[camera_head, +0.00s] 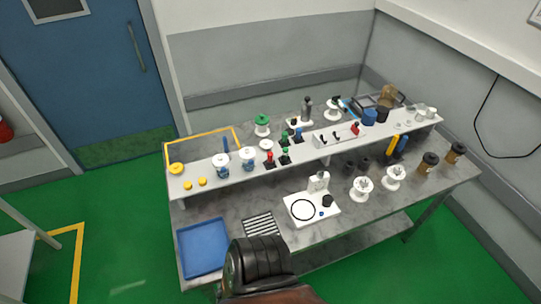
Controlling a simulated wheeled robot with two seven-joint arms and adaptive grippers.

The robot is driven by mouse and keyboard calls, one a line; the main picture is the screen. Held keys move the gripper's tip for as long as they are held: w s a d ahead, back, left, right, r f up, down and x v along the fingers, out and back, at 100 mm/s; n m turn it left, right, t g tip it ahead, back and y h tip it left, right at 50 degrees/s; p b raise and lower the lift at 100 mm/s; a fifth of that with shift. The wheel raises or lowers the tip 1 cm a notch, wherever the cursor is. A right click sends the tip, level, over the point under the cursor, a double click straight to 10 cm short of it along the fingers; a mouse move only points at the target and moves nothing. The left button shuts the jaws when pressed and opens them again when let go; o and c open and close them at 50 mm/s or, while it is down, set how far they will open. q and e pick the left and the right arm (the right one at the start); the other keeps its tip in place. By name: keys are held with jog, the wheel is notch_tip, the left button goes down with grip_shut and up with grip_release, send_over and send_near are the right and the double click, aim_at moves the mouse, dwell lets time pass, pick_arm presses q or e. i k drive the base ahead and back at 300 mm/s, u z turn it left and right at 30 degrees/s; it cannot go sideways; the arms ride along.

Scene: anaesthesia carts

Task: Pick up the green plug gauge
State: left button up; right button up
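Small dark upright pieces with coloured parts stand around the middle of the white raised shelf (205,178). One green-and-black piece (285,157) looks like the green plug gauge. A second small green-topped piece (284,143) stands just behind it, and a red-and-black piece (268,160) stands to its left. At this size I cannot tell which green piece is the gauge. A larger green-topped white spool (262,122) stands further back. No gripper fingers show in the head view. All these pieces stand free, with nothing holding them.
The grey workbench (350,222) carries a blue tray (203,247), a striped plate (262,224), a white base with a black ring (308,211) and white spools (362,187). A black ribbed object (258,262), unclear what, covers part of the front edge. Green floor lies left.

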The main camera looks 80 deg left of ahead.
aim_at(285, 150)
jog(key=u, duration=1.5)
